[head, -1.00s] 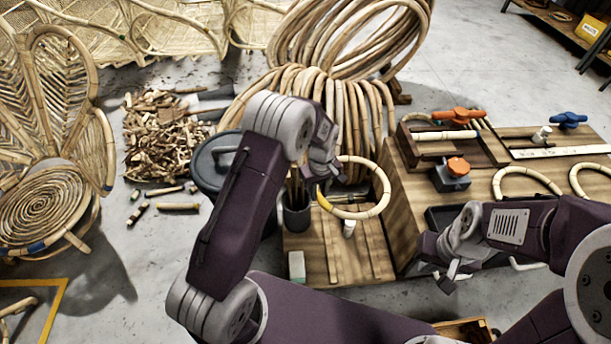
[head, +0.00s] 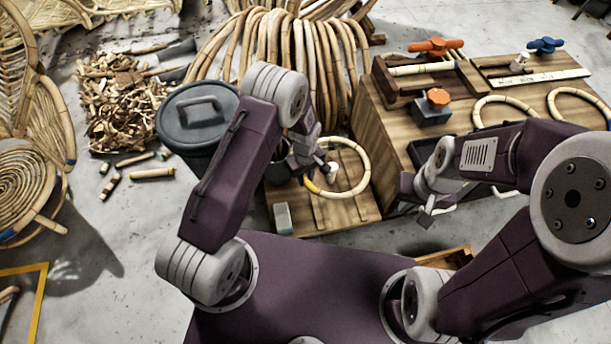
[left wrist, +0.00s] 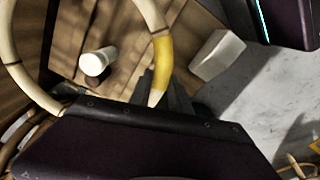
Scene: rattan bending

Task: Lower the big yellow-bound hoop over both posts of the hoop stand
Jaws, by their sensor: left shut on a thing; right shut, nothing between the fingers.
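The yellow-bound hoop (head: 367,174) is a pale rattan ring over the low wooden board (head: 350,212) at the centre of the head view. My left gripper (head: 309,168) is shut on its left side, near the yellow binding (head: 311,187). One white post (head: 331,172) shows inside the ring. In the left wrist view the white post (left wrist: 97,63) also appears inside the hoop's curve (left wrist: 152,18), beside the yellow binding (left wrist: 163,62). I cannot tell the hoop's height above the board. A second post is not clearly visible. My right gripper (head: 430,212) is shut and empty.
A pale block (head: 283,218) stands on the board's left corner. A dark lidded bin (head: 197,120) is left of my left arm. The wooden bench (head: 375,135) at right carries clamps and two smaller rings (head: 505,98). Bundled rattan coils (head: 290,60) stand behind.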

